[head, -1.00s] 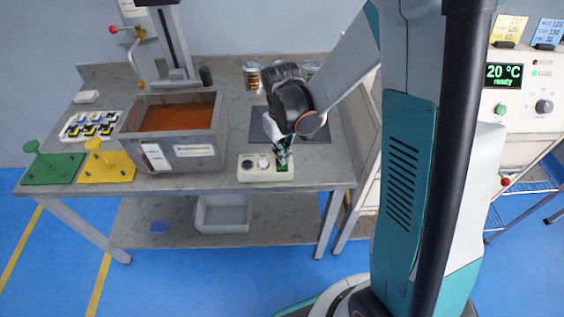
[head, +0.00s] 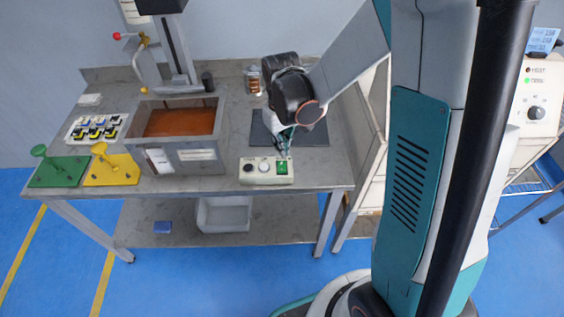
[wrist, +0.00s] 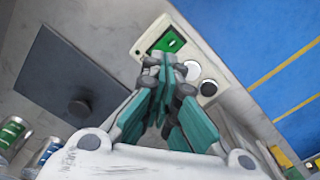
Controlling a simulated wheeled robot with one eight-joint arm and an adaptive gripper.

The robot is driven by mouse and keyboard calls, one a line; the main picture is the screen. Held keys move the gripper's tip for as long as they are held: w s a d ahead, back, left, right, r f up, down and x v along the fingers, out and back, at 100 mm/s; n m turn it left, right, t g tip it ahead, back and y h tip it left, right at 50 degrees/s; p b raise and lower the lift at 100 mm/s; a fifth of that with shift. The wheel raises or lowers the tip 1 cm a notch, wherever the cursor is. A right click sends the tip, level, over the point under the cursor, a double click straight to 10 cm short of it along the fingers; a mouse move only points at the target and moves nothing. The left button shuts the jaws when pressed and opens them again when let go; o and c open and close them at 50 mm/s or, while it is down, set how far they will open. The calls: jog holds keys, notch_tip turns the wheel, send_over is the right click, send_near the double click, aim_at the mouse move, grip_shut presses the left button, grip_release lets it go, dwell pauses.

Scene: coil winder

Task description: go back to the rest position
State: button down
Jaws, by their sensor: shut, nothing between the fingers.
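My gripper (head: 284,152) is shut and empty. In the head view it hangs just above and behind the green switch on the white control box (head: 254,180) at the table's front edge. In the wrist view the closed teal fingers (wrist: 168,64) point at the control box (wrist: 140,48) and cover part of it. The green switch (wrist: 171,42) shows beyond the fingertips, with a white knob and a black knob to its right. I cannot tell the exact gap to the box.
A dark mat (head: 318,138) lies behind the box. On the table (head: 225,180) stand a grey bin (head: 200,170) with orange-brown contents, green (head: 55,172) and yellow (head: 112,171) handled plates, and a tall press-like stand (head: 175,50). A machine (head: 535,135) stands at the right.

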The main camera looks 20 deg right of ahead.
jog(key=shift+r+p, duration=0.45)
jog(key=shift+r, duration=0.45)
jog(key=s+r+m+t, duration=0.2)
jog(key=s+r+t, duration=0.5)
jog(key=s+r, duration=0.8)
notch_tip(320, 180, up, 3)
jog(key=shift+f, duration=0.1)
